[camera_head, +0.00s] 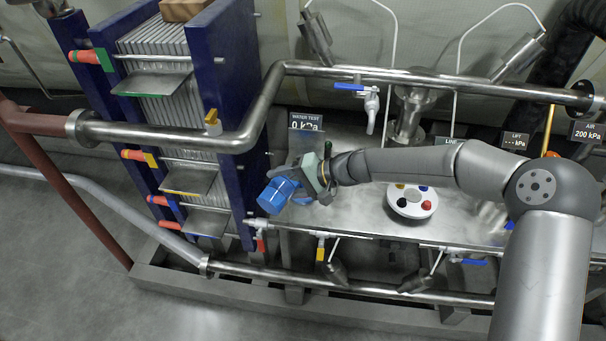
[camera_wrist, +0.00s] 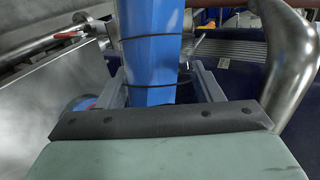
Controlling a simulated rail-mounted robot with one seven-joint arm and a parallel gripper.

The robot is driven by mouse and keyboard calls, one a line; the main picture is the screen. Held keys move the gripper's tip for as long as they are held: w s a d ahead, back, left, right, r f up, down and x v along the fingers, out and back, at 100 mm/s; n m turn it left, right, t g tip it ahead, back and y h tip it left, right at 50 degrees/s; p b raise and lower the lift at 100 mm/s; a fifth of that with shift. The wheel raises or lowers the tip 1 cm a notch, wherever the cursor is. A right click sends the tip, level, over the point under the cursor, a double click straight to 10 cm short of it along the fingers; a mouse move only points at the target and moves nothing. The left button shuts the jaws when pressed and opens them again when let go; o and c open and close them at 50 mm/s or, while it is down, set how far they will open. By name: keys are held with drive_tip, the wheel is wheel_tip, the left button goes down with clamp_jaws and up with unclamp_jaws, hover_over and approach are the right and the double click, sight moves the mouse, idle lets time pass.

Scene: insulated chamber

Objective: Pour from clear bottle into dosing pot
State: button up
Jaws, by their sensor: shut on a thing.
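My gripper (camera_head: 310,178) is above the left part of the steel bench, beside the plate stack. It is shut on a blue container (camera_head: 277,192), which is tilted toward the lower left in the head view. In the wrist view the blue container (camera_wrist: 150,48) stands between the two grey fingers (camera_wrist: 160,90), with dark bands across it. Its opening and contents cannot be made out. I cannot identify a clear bottle apart from this blue container. No vessel is clearly recognisable as the dosing pot.
The blue-framed plate stack (camera_head: 235,75) with drip trays stands close to the left. A thick steel pipe (camera_head: 430,78) runs above the bench. A white round dial with coloured knobs (camera_head: 411,201) sits on the bench (camera_head: 370,220). Valves and pipes line its front edge.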

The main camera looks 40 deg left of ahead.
drive_tip(key=shift+r+m+g, duration=0.4)
drive_tip(key=shift+r+g, duration=0.05)
drive_tip(key=shift+g, duration=0.05)
idle(1.8)
drive_tip(key=shift+w+f+m+g, duration=0.1)
drive_tip(key=shift+f+m+g, duration=0.05)
drive_tip(key=shift+m+g, duration=0.25)
idle(1.6)
